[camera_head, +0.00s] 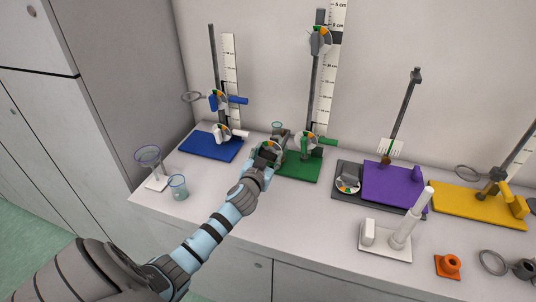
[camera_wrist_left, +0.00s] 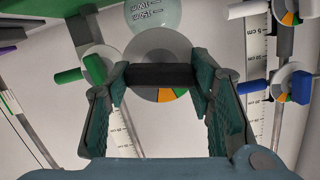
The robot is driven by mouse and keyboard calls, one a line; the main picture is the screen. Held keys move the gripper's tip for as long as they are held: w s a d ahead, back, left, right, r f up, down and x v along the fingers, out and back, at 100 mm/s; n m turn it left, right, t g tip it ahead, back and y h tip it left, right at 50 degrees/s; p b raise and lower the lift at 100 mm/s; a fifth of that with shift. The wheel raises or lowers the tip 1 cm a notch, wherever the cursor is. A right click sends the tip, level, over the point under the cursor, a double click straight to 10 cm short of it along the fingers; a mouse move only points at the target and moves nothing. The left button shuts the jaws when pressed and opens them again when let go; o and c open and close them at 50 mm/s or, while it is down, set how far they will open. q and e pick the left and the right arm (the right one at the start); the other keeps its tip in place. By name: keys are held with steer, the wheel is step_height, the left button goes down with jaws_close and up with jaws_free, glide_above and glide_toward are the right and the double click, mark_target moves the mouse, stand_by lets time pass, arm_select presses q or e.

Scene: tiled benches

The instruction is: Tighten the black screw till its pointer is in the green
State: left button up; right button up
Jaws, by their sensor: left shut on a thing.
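The black screw (camera_wrist_left: 160,75) shows in the left wrist view as a dark bar in front of a round grey dial. Orange and green sectors of this dial (camera_wrist_left: 165,95) show beside the bar; I cannot make out the pointer. My left gripper (camera_wrist_left: 159,78) is shut on the black screw, one finger at each end. In the head view my left gripper (camera_head: 267,158) is at the left side of the green stand (camera_head: 302,172), where the dial (camera_head: 271,147) shows just above it and the screw is mostly hidden. My right gripper is not in view.
A blue stand (camera_head: 208,147) is to the left, with white and blue screws. A green screw (camera_head: 328,142) is on the green stand's rod. Purple (camera_head: 395,187) and yellow (camera_head: 460,205) stands are to the right. A glass beaker (camera_head: 178,188) stands near the front edge.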

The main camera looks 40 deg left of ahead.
arm_select(q)
steer(key=shift+m+y, duration=0.3)
steer(key=shift+m, duration=0.8)
steer(key=shift+d+f+m+y+b, duration=0.1)
steer(key=shift+m+y+b, duration=0.25)
steer(key=shift+m, duration=0.85)
steer(key=o, duration=0.7)
steer(key=shift+m, duration=0.3)
steer(key=o, duration=0.4)
steer(key=shift+o, duration=0.2)
steer(key=v, duration=1.2)
